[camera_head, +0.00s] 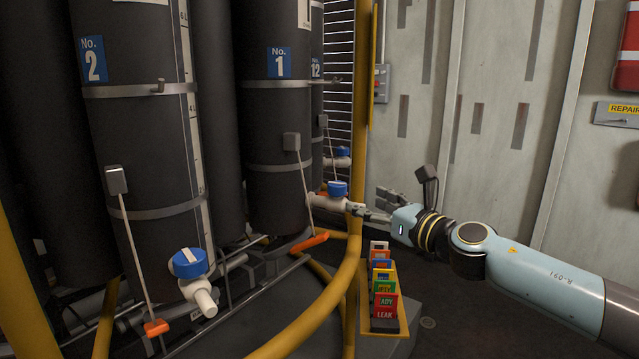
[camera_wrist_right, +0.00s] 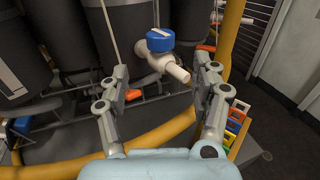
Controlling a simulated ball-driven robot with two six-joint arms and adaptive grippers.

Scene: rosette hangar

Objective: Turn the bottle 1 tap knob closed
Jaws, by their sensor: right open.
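The bottle 1 tap knob (camera_head: 337,188) is a blue cap on a white tap, low on the dark bottle marked No. 1 (camera_head: 262,110). My right gripper (camera_head: 371,204) is open just to the right of this tap in the head view. In the right wrist view the blue knob (camera_wrist_right: 160,40) sits ahead of the open fingers (camera_wrist_right: 160,75), nearer the top. The white spout (camera_wrist_right: 178,74) points toward the right finger. No finger visibly grips the knob. My left gripper is not in view.
A yellow curved rail (camera_head: 335,300) runs in front of the bottles. A yellow rack of colored tags (camera_head: 384,300) stands below my right gripper. Bottle No. 2 (camera_head: 130,130) has its own blue tap knob (camera_head: 190,263). An orange tag (camera_head: 310,242) hangs by bottle 1.

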